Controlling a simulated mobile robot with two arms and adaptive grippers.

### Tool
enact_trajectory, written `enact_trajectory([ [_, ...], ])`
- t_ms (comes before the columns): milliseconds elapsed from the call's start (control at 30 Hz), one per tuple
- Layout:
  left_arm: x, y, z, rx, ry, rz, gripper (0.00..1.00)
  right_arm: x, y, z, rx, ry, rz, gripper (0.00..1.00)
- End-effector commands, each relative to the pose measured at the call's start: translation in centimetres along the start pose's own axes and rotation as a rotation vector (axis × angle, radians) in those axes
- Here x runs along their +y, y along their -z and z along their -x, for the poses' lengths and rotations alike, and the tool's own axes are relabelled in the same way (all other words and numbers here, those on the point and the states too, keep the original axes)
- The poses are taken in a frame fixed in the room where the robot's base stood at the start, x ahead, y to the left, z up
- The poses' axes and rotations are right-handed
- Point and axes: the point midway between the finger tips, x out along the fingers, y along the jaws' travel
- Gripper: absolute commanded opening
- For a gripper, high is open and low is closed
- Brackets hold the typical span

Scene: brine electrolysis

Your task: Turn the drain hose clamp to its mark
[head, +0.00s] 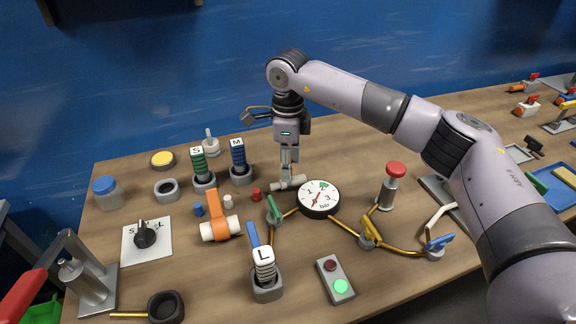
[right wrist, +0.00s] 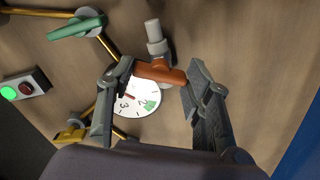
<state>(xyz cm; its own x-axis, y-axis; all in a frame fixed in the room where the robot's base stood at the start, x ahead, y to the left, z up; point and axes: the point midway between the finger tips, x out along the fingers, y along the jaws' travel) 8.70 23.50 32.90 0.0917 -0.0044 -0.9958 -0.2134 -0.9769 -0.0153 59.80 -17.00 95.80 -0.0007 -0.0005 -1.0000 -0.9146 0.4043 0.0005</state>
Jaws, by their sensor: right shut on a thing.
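A red-brown bar-shaped clamp handle (right wrist: 160,73) sits across a short grey pipe piece (right wrist: 155,36), which I take for the drain hose clamp. I cannot make out the clamp's mark. My left gripper is not in view.
A pressure gauge (head: 319,197) stands close beside the gripper. A green lever (head: 273,209), a small red peg (head: 257,194) and an orange-handled valve (head: 213,217) are near. A red-topped post (head: 391,187) and a yellow lever (head: 370,229) stand right.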

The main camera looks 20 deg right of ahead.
Motion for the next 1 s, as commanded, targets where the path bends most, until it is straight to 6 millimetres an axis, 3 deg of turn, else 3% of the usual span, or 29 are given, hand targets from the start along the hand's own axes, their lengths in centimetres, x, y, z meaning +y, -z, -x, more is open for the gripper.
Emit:
enact_trajectory([
  [1000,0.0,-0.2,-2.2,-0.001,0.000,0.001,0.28,-0.1,0.0,0.1,-0.002,0.002,0.963,0.19],
])
